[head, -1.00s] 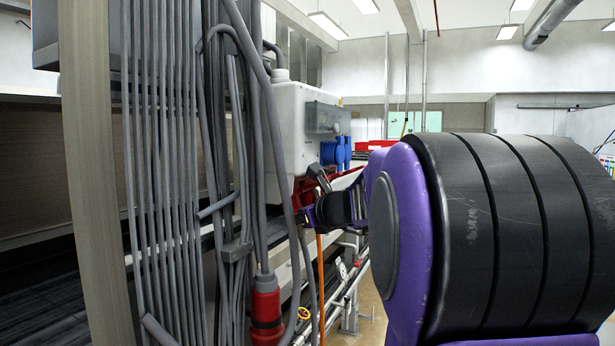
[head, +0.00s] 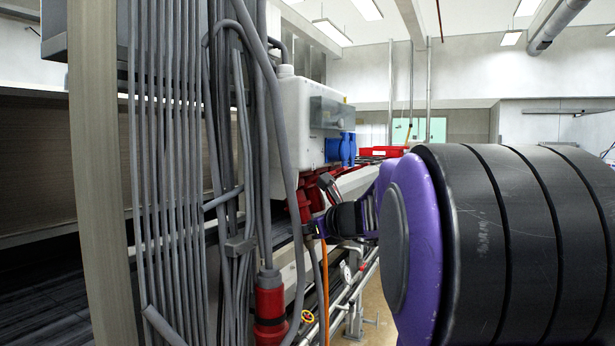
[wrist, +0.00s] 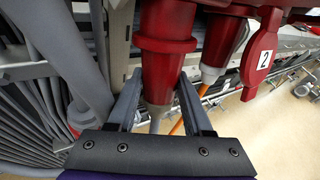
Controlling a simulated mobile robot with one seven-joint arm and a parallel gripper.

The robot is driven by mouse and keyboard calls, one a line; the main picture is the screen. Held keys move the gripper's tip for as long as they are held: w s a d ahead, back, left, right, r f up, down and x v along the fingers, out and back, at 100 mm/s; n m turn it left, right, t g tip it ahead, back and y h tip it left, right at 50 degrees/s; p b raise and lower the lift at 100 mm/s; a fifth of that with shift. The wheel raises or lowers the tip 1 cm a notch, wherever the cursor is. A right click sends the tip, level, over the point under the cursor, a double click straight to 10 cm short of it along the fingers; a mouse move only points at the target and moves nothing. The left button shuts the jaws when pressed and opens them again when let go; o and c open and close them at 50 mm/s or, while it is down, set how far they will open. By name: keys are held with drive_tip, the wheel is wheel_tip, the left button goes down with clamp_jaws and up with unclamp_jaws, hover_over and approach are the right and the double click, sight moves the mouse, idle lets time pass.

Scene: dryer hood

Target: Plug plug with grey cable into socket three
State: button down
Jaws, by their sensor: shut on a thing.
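A flap labelled 2 (wrist: 262,57) hangs right of the held plug. The number of the socket above the plug is not visible.
Another red plug (wrist: 220,50) with an orange cable is close on the right. A red connector (head: 268,312) hangs on a grey cable at lower left. Many grey cables (head: 175,150) run down left of the box. Blue sockets (head: 340,148) are on the box's side.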

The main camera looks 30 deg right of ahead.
sight(313, 243)
drive_tip(key=shift+s+f+b, duration=0.1)
drive_tip(key=shift+f+b, duration=0.3)
idle(0.5)
drive_tip(key=shift+s+d+f+b, duration=0.15)
drive_tip(key=shift+f+b, duration=0.35)
drive_tip(key=shift+f, duration=0.05)
drive_tip(key=shift+s+d+f+b, duration=0.1)
drive_tip(key=shift+s+f+b, duration=0.1)
drive_tip(key=shift+f+b, duration=0.3)
drive_tip(key=shift+s+d+f+b, duration=0.15)
drive_tip(key=shift+f+b, duration=0.3)
drive_tip(key=shift+f, duration=0.1)
drive_tip(key=s, duration=0.6)
drive_tip(key=shift+s+d+b, duration=0.3)
drive_tip(key=shift+d+b, duration=0.05)
drive_tip(key=shift+d, duration=0.05)
